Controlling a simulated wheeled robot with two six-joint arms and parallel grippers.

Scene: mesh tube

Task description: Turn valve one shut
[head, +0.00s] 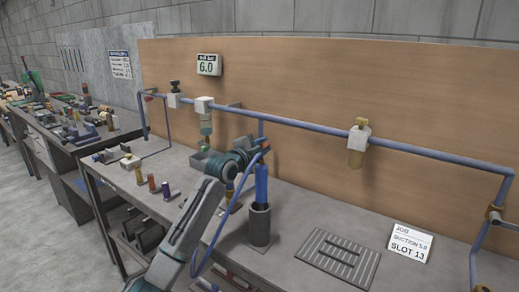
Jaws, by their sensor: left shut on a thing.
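My left arm rises from the bottom, and my left gripper (259,151) is at the vertical pipe in the middle of the bench. It is shut on a small red handle (266,148) at that pipe; the fingers largely hide the handle, so its angle cannot be told. Below it a blue cylinder (262,184) stands in a dark grey cup (260,224). I cannot read a number on any valve. My right gripper is not in view.
A blue pipe (310,127) runs across the wooden back panel (420,90), with white fittings on it. A display (208,65) reads 6.0. A slotted plate (338,257) and a job card (410,242) lie at right. Small coloured cylinders (152,184) stand at left.

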